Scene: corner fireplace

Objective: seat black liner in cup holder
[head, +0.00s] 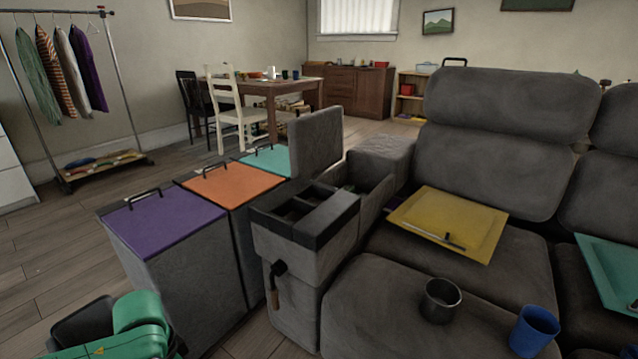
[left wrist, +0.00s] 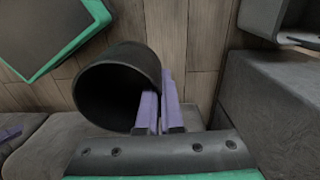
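The black liner (left wrist: 118,60) shows in the left wrist view as a dark hollow cylinder, tilted, with its open end towards the camera. The purple fingers of my left gripper (left wrist: 160,112) are closed on its wall at the right side, one finger at the mouth and one outside. The sofa console (head: 288,241) in the head view has a black top with dark recesses (head: 291,208); I cannot tell clearly which is the cup holder. Only part of my green left arm shows at the head view's lower left; the gripper and liner are outside that view. My right gripper is in neither view.
A dark metal cup (head: 440,300) and a blue cup (head: 534,331) stand on the seat at right. A yellow tray (head: 465,222) with a pen-like item lies behind them. Boxes with purple (head: 160,222), orange (head: 229,184) and teal lids stand left of the console.

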